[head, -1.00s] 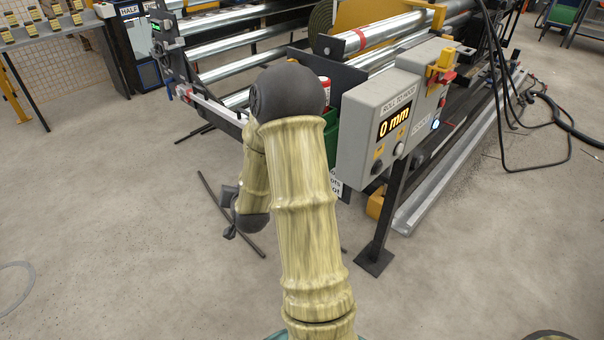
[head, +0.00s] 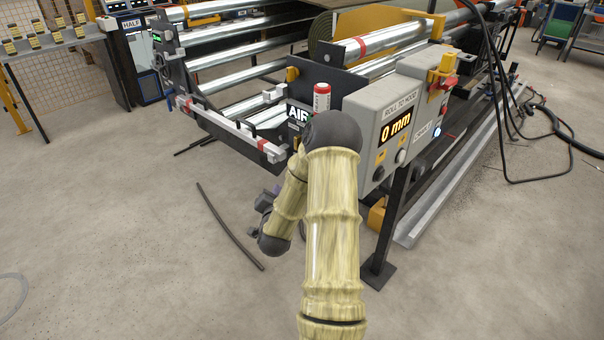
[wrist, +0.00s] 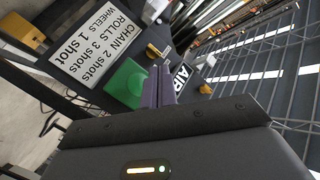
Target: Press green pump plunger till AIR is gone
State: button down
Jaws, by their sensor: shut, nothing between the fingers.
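A green block (wrist: 125,83), part of the pump, shows in the wrist view just left of my fingers. I cannot tell which part of it is the plunger. My gripper (wrist: 160,72) has its purple fingers together and empty, with the tips close beside the green block; I cannot tell if they touch. The AIR sign (wrist: 182,76) is lit white on dark, right of the fingers. In the head view the AIR sign (head: 297,114) shows just above my arm, which hides most of the pump. My fingers are not clear there.
A white sign (wrist: 95,50) lists shots for chain, rolls and wheels. A red-and-white canister (head: 321,96) stands behind my elbow. The grey control box (head: 393,125) reads 0 mm, close right of my arm. Rollers lie behind; the floor at left is mostly open.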

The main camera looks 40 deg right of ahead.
jog(key=d, duration=0.7)
jog(key=shift+w+d+p, duration=0.3)
jog(key=shift+d, duration=0.05)
dwell(1.7)
jog(key=shift+d, duration=0.4)
jog(key=shift+w+d+r, duration=0.1)
jog(key=shift+d, duration=1.3)
dwell(1.7)
jog(key=shift+a, duration=0.1)
jog(key=shift+a+b, duration=0.55)
jog(key=shift+a, duration=1.1)
